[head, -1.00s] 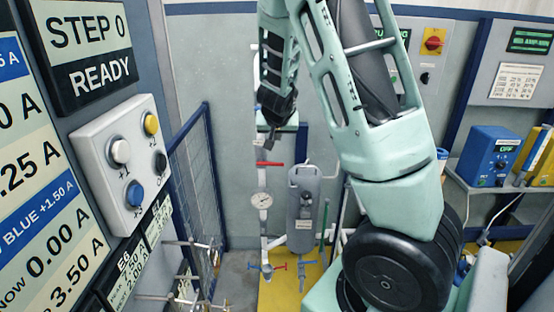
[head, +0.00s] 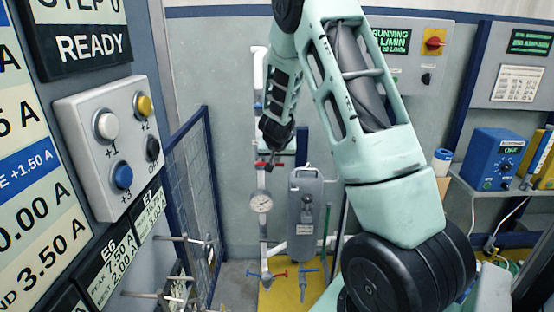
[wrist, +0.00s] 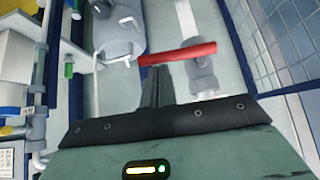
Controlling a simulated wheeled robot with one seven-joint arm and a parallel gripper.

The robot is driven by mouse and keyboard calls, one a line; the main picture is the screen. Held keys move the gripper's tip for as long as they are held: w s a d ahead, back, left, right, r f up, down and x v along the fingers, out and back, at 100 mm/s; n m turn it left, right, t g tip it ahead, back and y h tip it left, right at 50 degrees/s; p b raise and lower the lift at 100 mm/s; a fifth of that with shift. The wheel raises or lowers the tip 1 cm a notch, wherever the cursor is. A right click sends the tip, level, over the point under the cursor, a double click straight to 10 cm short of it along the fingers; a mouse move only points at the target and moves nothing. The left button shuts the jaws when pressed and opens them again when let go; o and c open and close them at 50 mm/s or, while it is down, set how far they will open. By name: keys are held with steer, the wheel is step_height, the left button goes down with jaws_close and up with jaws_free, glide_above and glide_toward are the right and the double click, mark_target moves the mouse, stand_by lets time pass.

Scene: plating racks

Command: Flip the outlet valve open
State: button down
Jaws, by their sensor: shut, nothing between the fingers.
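A red valve lever (head: 262,165) sits on the vertical pipe above the round gauge, left of the grey canister. In the wrist view the red lever (wrist: 180,53) lies crosswise to the pipe, on a grey valve body (wrist: 203,78). My gripper (head: 270,157) is right at this lever and partly covers it in the head view. In the wrist view my gripper's fingers (wrist: 157,80) are together and empty, with tips close to the lever's left part. I cannot tell whether they touch. No label marks which is the outlet.
The grey canister (head: 306,205) stands close right of the pipe, with the gauge (head: 261,201) below the lever. A blue-framed mesh fence (head: 190,185) is at left, beside a button box (head: 118,145). A shelf with a blue box (head: 495,158) is at right.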

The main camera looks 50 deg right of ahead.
steer(key=shift+s+d+f+t+y+b, duration=0.15)
steer(key=shift+f+t+y+b, duration=0.25)
steer(key=shift+b, duration=2.2)
steer(key=f+b, duration=0.1)
steer(key=b, duration=0.3)
steer(key=f+m+t+b, duration=0.1)
steer(key=b, duration=0.3)
steer(key=shift+s+d+y, duration=0.2)
steer(key=shift+y, duration=0.1)
step_height(320, 180, down, 7)
steer(key=w+a+m+t+y+b, duration=0.2)
steer(key=t+b, duration=0.8)
steer(key=b, duration=3.7)
steer(key=m+y, duration=0.2)
steer(key=m, duration=0.2)
steer(key=shift+w+f+y+b, duration=0.15)
steer(key=shift+f+y+b, duration=0.05)
steer(key=shift+y+b, duration=0.15)
steer(key=shift+w+a+b, duration=0.15)
steer(key=shift+b, duration=0.25)
